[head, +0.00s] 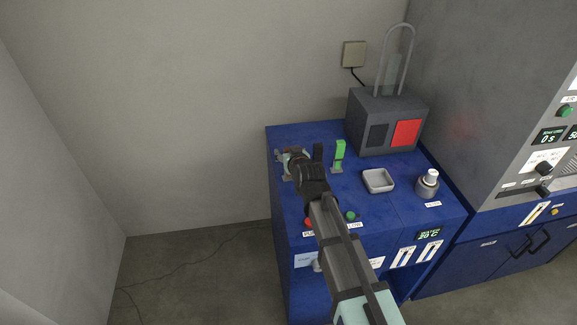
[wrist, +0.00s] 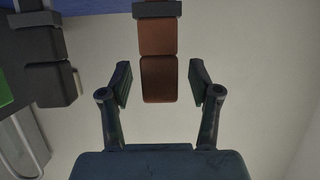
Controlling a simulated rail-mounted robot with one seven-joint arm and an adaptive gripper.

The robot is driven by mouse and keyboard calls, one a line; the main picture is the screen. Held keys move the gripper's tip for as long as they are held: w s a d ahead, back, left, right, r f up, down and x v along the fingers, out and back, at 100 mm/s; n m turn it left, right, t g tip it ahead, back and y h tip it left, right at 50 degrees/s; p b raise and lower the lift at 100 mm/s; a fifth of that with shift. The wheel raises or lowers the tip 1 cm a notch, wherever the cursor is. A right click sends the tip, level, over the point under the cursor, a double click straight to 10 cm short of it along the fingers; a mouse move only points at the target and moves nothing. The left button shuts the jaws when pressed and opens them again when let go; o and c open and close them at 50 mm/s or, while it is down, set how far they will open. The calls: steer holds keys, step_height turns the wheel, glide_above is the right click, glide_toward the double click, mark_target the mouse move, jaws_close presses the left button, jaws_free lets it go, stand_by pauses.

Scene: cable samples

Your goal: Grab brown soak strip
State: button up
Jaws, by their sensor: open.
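In the wrist view a brown strip (wrist: 157,68) hangs from the top of the picture, with a dark band across its upper part. My gripper (wrist: 160,85) is open, and the strip's lower end lies between its two fingers in the picture. A gap shows on each side, and I see no contact. In the head view my gripper (head: 303,165) is over the left part of the blue bench (head: 278,215). The strip cannot be made out there, as my arm covers that area.
In the wrist view a dark block-like piece (wrist: 52,75) is at the left. In the head view a green upright piece (head: 339,155) stands right of my gripper, then a pale tray (head: 378,181) and a metal pot (head: 428,183). A grey box (head: 375,107) stands behind.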

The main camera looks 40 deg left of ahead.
jaws_close()
steer(key=shift+r, duration=0.1)
